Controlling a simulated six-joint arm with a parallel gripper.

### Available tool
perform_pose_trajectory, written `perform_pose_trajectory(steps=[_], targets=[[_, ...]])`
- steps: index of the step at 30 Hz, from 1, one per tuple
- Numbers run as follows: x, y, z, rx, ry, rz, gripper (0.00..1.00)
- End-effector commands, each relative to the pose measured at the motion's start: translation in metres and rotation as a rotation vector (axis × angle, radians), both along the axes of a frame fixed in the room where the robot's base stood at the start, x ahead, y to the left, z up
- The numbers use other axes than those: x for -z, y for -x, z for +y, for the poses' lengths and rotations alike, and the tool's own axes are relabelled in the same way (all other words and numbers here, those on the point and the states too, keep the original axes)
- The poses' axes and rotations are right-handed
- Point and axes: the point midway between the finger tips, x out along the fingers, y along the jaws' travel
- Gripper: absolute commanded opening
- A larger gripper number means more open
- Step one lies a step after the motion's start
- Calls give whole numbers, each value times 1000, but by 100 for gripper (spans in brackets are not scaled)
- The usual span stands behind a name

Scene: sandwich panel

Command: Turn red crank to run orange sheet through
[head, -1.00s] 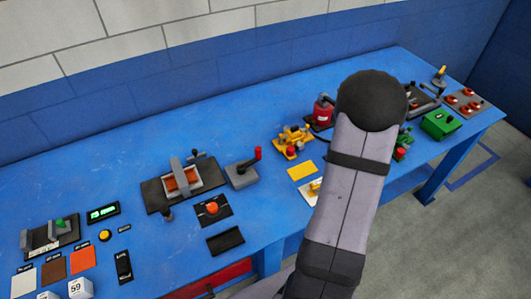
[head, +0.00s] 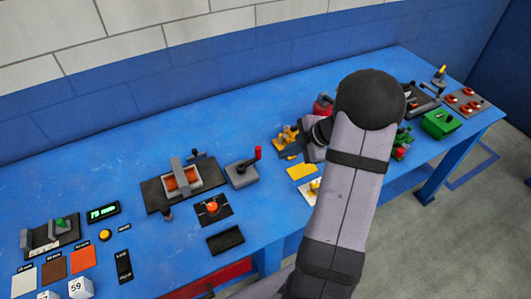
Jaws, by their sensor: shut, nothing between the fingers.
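The red crank handle (head: 258,153) stands upright on a grey box (head: 241,175) near the middle of the table. An orange sheet (head: 82,258) lies flat at the front left, beside a brown and a white one. An orange-red piece (head: 182,180) also sits in the black-based machine left of the crank. My gripper (head: 300,143) is partly in view right of the crank, close over the yellow device (head: 286,137). It is shut and empty, apart from the crank and sheet. Its fingertips are small and hard to make out.
A small display (head: 103,212) glows green at the left, near a grey machine (head: 50,236). An orange-red knob (head: 212,207) and a black pad (head: 225,240) lie in front of the crank. A green box (head: 440,124) stands at the right. The table's back strip is mostly clear.

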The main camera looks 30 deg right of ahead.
Motion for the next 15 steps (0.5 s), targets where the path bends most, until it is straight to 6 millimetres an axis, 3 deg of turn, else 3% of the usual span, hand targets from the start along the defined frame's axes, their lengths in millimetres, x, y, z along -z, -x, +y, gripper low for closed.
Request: perform_pose_trajectory(steps=[5,15], targets=[[15,-9,7,-1,-2,3,0],[64,-40,28,-2,-1,3,0]])
